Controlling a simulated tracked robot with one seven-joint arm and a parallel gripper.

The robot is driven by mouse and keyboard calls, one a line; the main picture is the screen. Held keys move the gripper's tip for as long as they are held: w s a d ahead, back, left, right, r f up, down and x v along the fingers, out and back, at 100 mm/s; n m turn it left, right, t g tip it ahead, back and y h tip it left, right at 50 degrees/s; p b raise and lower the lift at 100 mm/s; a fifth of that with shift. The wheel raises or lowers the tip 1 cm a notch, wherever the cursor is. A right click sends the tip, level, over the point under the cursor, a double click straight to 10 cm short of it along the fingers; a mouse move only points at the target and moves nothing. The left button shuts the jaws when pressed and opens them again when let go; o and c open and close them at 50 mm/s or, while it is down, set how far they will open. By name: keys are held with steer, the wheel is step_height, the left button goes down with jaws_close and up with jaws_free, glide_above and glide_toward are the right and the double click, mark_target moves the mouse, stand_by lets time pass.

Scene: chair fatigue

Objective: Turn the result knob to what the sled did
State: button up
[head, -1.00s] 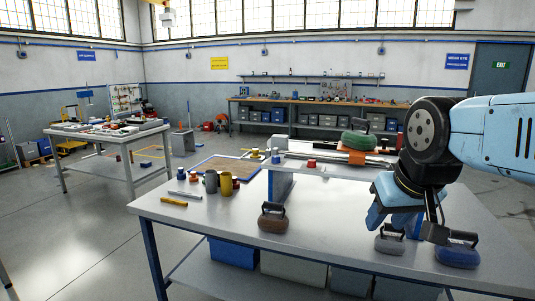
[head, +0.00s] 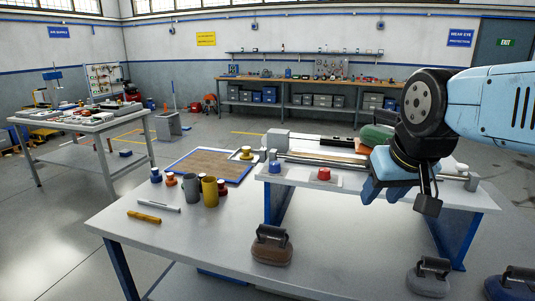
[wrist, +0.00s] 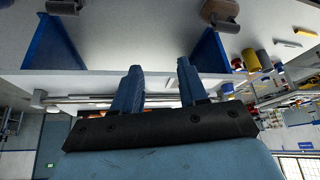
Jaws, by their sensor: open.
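The sled track (head: 318,158) runs across a raised white shelf at the right of the near bench. A green rounded body (head: 377,137) with an orange part sits on the track, partly hidden behind my arm. A red round knob or button (head: 323,174) stands on a pale plate at the shelf's front. A yellow-topped knob (head: 246,153) stands on another plate left of the track. I cannot tell which is the result knob; no labels are legible. My gripper (head: 384,191) is open and empty, in front of the shelf's right part. Its blue fingers show apart in the wrist view (wrist: 160,84).
A brown handled weight (head: 271,248), a grey one (head: 428,279) and a blue one (head: 512,285) are on the near bench.

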steer(key=shift+w+d, duration=0.15)
steer(key=shift+w, duration=0.25)
steer(key=o, duration=0.3)
steer(key=shift+w+r, duration=0.2)
steer(key=shift+r, duration=0.1)
steer(key=shift+o, duration=0.2)
steer(key=shift+g, duration=0.5)
steer(key=w+r, duration=0.1)
steer(key=w+a+r, duration=0.1)
steer(key=w, duration=0.1)
steer(key=w+r, duration=0.1)
steer(key=shift+w+a+r, duration=0.1)
steer(key=shift+w+a, duration=0.05)
steer(key=shift+a, duration=0.1)
step_height(320, 180, up, 4)
steer(key=m+g, duration=0.2)
steer(key=g, duration=0.3)
glide_above(274, 162)
steer(key=a, duration=0.1)
steer(key=shift+h, duration=0.4)
steer(key=f, duration=0.8)
steer(key=d+f, duration=0.1)
steer(key=f, duration=0.4)
steer(key=shift+c, duration=0.2)
